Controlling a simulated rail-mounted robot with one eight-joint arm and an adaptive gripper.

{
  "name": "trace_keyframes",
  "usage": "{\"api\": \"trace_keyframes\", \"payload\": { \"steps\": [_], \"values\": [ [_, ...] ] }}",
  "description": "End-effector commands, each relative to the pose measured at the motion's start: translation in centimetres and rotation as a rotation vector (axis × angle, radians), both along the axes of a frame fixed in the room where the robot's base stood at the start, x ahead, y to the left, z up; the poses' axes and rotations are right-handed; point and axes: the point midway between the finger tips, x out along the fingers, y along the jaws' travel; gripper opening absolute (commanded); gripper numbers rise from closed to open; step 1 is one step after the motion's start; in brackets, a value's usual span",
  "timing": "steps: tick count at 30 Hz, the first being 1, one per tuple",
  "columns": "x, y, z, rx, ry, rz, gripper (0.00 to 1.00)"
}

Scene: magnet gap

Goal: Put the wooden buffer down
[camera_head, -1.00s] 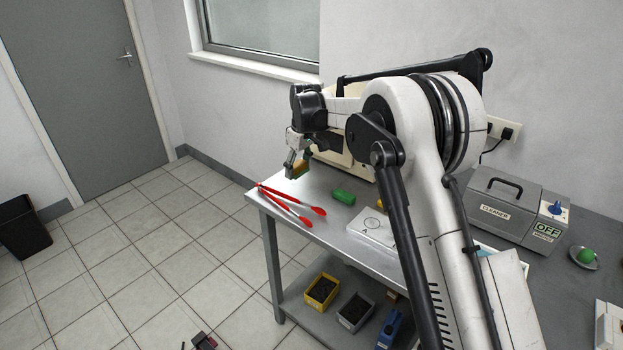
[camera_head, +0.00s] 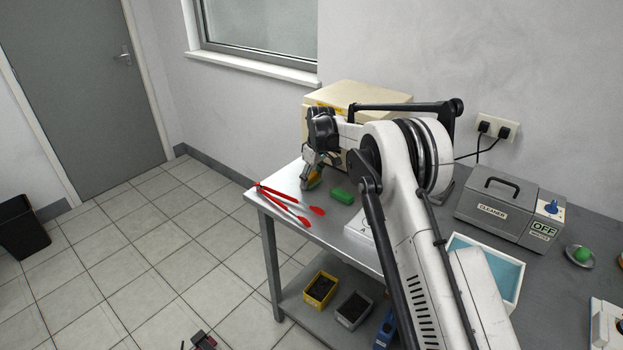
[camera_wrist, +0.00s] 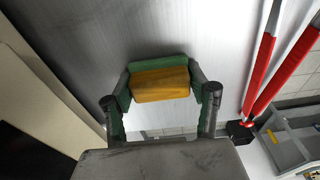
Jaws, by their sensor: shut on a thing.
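The wooden buffer (camera_wrist: 161,85) is a yellow-brown block with a green strip along one long side. My gripper (camera_wrist: 164,94) is shut on it, with one finger at each end, in the wrist view. The buffer (camera_head: 315,179) shows only partly there, behind the fingers. It is low and close to the tabletop; I cannot tell whether it touches.
Red tongs (camera_head: 288,196) lie near the table's left edge, in front of my gripper. A beige box (camera_head: 355,93) stands behind my gripper. A grey cleaner (camera_head: 510,213) and a blue-lined tray (camera_head: 490,262) are to the right. A yellow bin (camera_head: 320,289) sits on the lower shelf.

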Motion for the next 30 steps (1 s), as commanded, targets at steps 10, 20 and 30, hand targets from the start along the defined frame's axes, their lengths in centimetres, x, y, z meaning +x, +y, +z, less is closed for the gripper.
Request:
{"api": "trace_keyframes", "payload": {
  "steps": [10,20,30],
  "values": [
    [0.0,0.0,-0.47,0.0,0.0,0.0,0.12],
    [-0.03,-0.02,-0.69,-0.001,0.001,0.0,0.73],
    [-0.02,-0.02,-0.6,0.0,0.0,0.0,0.73]
  ]
}}
